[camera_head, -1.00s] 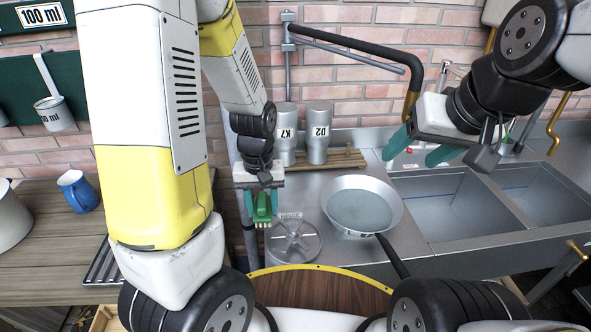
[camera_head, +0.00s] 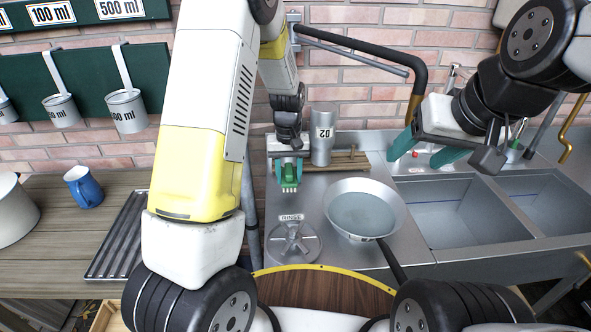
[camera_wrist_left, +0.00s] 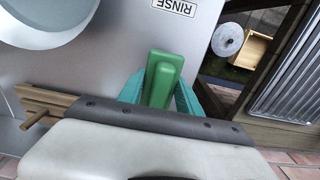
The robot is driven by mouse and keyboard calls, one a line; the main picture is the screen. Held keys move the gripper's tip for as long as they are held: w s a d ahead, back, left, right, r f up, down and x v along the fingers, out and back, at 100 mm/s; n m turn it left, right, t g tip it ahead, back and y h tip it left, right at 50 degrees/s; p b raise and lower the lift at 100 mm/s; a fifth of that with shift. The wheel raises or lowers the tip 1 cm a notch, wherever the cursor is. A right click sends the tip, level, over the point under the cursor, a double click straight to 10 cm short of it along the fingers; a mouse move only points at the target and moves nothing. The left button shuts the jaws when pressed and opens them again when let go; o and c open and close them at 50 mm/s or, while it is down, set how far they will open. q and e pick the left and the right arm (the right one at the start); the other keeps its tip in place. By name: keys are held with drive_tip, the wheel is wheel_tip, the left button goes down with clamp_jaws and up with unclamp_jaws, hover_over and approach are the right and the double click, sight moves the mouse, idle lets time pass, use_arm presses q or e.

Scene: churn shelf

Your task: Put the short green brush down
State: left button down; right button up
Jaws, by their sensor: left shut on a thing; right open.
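The short green brush (camera_head: 289,178) is held in my left gripper (camera_head: 288,172), bristles pointing down toward the steel counter. In the left wrist view the brush's green block (camera_wrist_left: 161,80) sits between the teal fingers, and the gripper is shut on it. The brush appears above the counter (camera_head: 285,208), behind the round RINSE fixture; I cannot tell its exact height. My right gripper (camera_head: 428,152) is open and empty over the left sink basin's back edge.
A pan of water (camera_head: 364,210) stands right of the RINSE fixture (camera_head: 293,242). A D2 canister (camera_head: 322,137) stands by a wooden rack (camera_head: 349,160) at the back. Sink basins (camera_head: 455,210) lie right. A blue mug (camera_head: 83,187) and grooved tray (camera_head: 120,240) are on the left wooden counter.

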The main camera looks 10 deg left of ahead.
sight(288, 169)
use_arm(q)
drive_tip(key=shift+f, duration=1.7)
drive_tip(key=c, duration=0.8)
unclamp_jaws()
drive_tip(key=shift+f, duration=0.1)
wheel_tip(288, 169, up, 13)
drive_tip(key=shift+f, duration=0.2)
drive_tip(key=shift+s+a+r+m+t+h, duration=0.45)
drive_tip(key=shift+s+r+t, duration=0.6)
drive_tip(key=shift+s+r, duration=2.25)
drive_tip(key=shift+s+a+r+m+t+h, duration=0.4)
drive_tip(key=shift+s+r+t, duration=0.6)
drive_tip(key=shift+s+r, duration=2.3)
drive_tip(key=shift+s+a+r+m+t+h, duration=0.25)
drive_tip(key=shift+s+a+r+m+t, duration=0.7)
drive_tip(key=shift+s, duration=4)
drive_tip(key=shift+d+r+n, duration=0.35)
drive_tip(key=shift+r+n, duration=0.05)
drive_tip(key=shift+r, duration=0.2)
